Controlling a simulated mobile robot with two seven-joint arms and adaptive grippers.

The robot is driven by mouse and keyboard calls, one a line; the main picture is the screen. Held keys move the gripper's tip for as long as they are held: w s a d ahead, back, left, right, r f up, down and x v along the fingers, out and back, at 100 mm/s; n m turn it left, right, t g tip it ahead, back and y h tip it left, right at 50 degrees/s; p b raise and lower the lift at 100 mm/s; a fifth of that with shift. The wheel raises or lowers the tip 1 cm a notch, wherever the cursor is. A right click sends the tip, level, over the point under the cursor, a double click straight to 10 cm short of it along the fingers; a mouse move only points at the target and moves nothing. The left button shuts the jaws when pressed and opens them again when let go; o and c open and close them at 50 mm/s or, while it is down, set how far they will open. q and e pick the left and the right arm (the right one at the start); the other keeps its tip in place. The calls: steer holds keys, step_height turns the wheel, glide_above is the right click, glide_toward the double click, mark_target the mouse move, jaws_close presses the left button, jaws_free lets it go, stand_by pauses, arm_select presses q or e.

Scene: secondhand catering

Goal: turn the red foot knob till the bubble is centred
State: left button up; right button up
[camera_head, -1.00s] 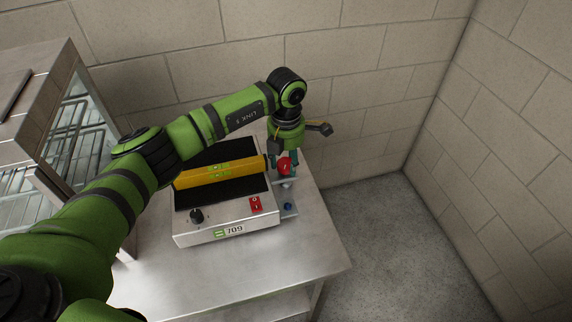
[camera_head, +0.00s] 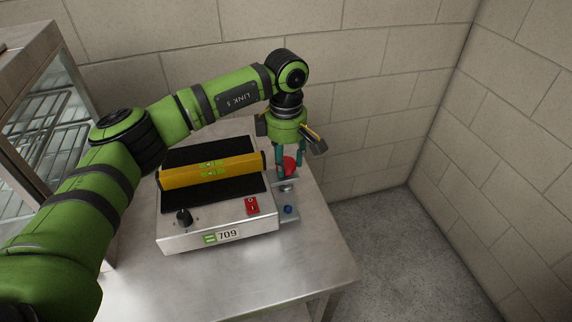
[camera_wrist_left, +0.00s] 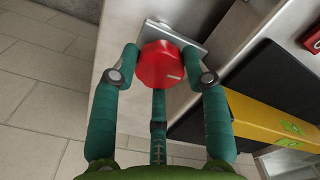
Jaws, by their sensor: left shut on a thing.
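The red foot knob (camera_head: 290,163) sits at the back right corner of the flat appliance, on a small metal bracket. It shows in the left wrist view as a red knob (camera_wrist_left: 161,64) with a pale mark near its edge. My left gripper (camera_head: 285,171) points down and is shut on the knob, with its teal fingers around it. A yellow spirit level (camera_head: 190,178) lies across the appliance's black top. Its green vials (camera_head: 209,173) show, but the bubble is too small to make out. My right gripper is not in view.
The appliance (camera_head: 191,239) has a black dial (camera_head: 184,216), a red switch (camera_head: 252,206) and a 709 label. A blue knob (camera_head: 288,209) sits on its front right bracket. The steel table (camera_head: 250,283) is clear in front. A glass-sided cabinet (camera_head: 60,115) stands left; block walls are behind and right.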

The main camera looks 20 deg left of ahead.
arm_select(q)
steer(key=m, duration=0.2)
steer(key=m+b, duration=0.1)
steer(key=shift+s+f+m, duration=0.1)
steer(key=shift+f+m, duration=0.2)
steer(key=shift+m, duration=0.1)
steer(key=shift+m+b, duration=0.75)
steer(key=shift+m, duration=1.05)
steer(key=o, duration=0.9)
steer(key=shift+c, duration=0.2)
steer(key=shift+r, duration=0.1)
